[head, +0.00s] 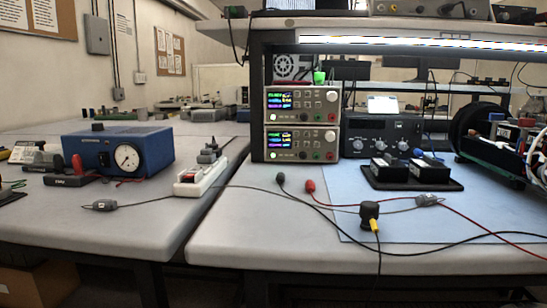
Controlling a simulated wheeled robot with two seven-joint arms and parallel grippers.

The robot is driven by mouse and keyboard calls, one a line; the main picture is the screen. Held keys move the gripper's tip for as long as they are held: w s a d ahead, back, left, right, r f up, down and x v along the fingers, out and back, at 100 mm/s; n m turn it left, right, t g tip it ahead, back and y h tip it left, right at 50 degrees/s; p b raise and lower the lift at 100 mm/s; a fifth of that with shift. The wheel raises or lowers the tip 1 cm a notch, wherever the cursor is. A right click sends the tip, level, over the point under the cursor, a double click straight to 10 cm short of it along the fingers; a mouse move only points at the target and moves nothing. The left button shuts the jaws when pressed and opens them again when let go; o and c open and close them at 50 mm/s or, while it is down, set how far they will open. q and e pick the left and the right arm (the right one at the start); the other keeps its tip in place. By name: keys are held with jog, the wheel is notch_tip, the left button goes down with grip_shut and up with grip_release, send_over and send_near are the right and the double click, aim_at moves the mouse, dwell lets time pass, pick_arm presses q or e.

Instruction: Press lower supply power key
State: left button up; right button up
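Two beige bench power supplies stand stacked at the left end of the shelf unit. The lower supply (308,147) sits on the table under the upper supply (310,107). Both have lit screens with coloured readouts; the lower screen (279,140) is lit. The lower front also has a round knob, small buttons and dark and red terminals. Neither of my grippers shows in the head view.
A black lead (281,179) and a red lead (310,186) lie on the table before the supplies. A white power strip (199,178) and a blue box with a dial (116,150) are to the left. A black tray (448,185) sits right. The table's front middle is mostly clear.

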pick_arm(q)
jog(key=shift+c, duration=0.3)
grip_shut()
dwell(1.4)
